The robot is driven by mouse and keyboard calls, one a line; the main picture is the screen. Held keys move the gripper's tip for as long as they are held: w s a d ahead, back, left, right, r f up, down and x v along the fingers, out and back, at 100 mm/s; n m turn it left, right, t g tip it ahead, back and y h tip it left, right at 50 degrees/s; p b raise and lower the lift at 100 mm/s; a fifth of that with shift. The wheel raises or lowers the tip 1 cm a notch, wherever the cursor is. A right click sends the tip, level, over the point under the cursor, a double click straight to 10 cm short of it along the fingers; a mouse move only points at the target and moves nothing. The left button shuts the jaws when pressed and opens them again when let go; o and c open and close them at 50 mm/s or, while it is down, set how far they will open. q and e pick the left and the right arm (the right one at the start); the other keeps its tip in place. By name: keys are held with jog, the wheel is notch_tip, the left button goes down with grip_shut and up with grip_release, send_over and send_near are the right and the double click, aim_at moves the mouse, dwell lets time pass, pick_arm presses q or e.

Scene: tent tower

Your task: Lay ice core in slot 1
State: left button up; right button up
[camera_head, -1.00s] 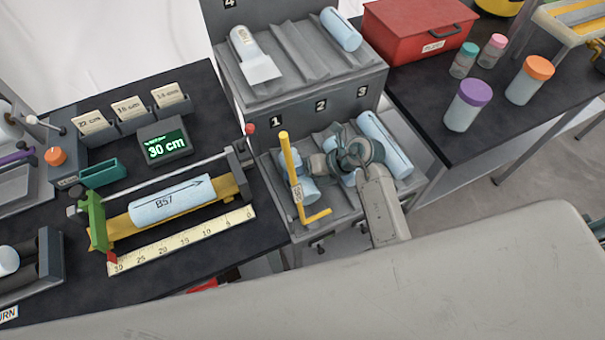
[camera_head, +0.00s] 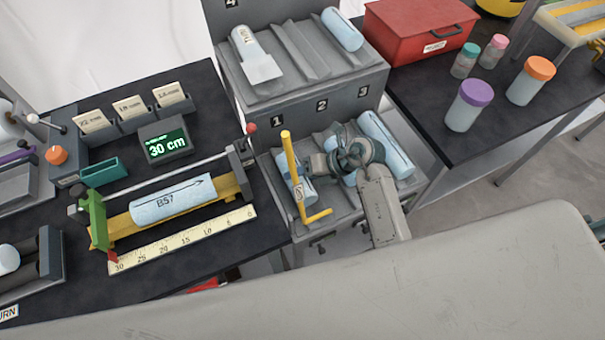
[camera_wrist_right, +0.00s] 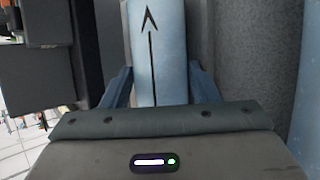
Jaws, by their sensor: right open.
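Another core (camera_head: 348,172) in slot 2 is mostly hidden by my wrist. A third core (camera_head: 385,143) lies in slot 3. My left gripper is not in view.
A yellow L-shaped bar (camera_head: 292,165) stands at the tray's front left. An upper shelf (camera_head: 300,85) is behind; a red box (camera_head: 420,25) stands right.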

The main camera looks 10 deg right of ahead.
jog(key=shift+s+d+f, duration=0.3)
jog(key=shift+d+f, duration=0.15)
jog(key=shift+o, duration=0.7)
jog(key=b+v, duration=0.2)
jog(key=v, duration=0.7)
jog(key=shift+d+r, duration=0.2)
jog(key=shift+r, duration=0.9)
jog(key=shift+a, duration=0.1)
